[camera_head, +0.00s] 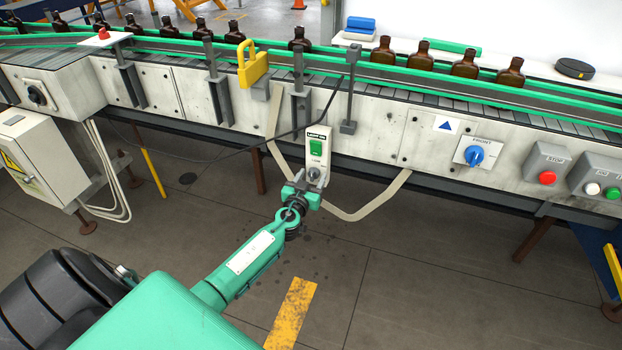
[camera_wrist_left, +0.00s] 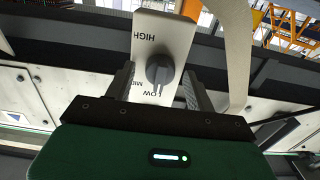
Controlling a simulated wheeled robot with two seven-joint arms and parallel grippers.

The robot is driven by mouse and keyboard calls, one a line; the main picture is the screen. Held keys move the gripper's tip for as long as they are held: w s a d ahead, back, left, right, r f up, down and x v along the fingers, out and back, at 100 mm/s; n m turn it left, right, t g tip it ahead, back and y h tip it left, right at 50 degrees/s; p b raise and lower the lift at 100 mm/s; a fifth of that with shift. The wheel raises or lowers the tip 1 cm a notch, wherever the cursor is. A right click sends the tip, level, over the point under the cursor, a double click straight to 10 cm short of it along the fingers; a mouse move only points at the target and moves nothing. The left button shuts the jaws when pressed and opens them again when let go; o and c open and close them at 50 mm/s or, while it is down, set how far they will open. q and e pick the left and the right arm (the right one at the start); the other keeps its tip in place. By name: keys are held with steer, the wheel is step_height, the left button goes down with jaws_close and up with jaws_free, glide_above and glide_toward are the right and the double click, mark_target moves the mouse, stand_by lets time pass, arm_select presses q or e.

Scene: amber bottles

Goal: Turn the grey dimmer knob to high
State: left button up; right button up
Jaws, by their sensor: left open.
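The grey dimmer knob (camera_head: 313,174) is on the lower part of a white control panel (camera_head: 319,136) hanging at the conveyor's front. In the left wrist view the dark grey knob (camera_wrist_left: 159,70) sits on the pale panel, with HIGH printed above it, LOW below, and a partly hidden label at lower left. Its narrow end points down towards LOW; exact setting is hard to tell. My left gripper (camera_head: 305,184) is open in front of the panel's lower end. Its fingers (camera_wrist_left: 160,82) stand either side of the knob, apparently apart from it. My right gripper is out of view.
The conveyor (camera_head: 385,135) carries several amber bottles (camera_head: 383,52). A blue rotary switch (camera_head: 474,155) and a red stop button (camera_head: 547,177) are to the right. Floor below is clear.

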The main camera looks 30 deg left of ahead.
arm_select(q)
steer(key=shift+c, duration=0.4)
steer(key=c, duration=0.9)
